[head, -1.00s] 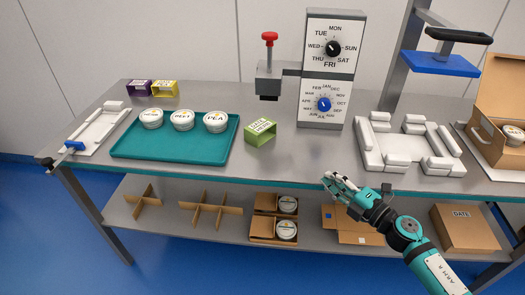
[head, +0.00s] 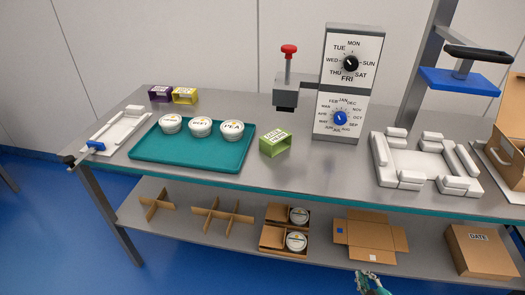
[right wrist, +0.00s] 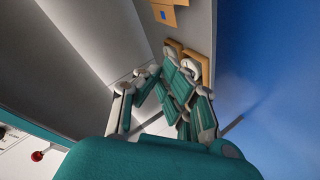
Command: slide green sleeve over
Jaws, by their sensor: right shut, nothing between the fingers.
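The green sleeve (head: 275,143) stands on the bench just right of the teal tray (head: 190,160). It is a short box-like band with print on top and an open end facing me. Three round white tubs with lids sit in a row on the tray, the right one labelled PEA (head: 232,130). My right gripper (head: 370,280) is at the bottom edge of the head view, below and in front of the bench, far from the sleeve. It also shows in the right wrist view (right wrist: 172,92), shut and empty. My left gripper is not in view.
Purple (head: 160,94) and yellow (head: 185,95) sleeves stand at the back left. A date stamper with dials (head: 347,85) and a red-knobbed press (head: 287,85) stands behind the green sleeve. A white padded fixture (head: 425,165) is at right. The lower shelf holds cartons and dividers.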

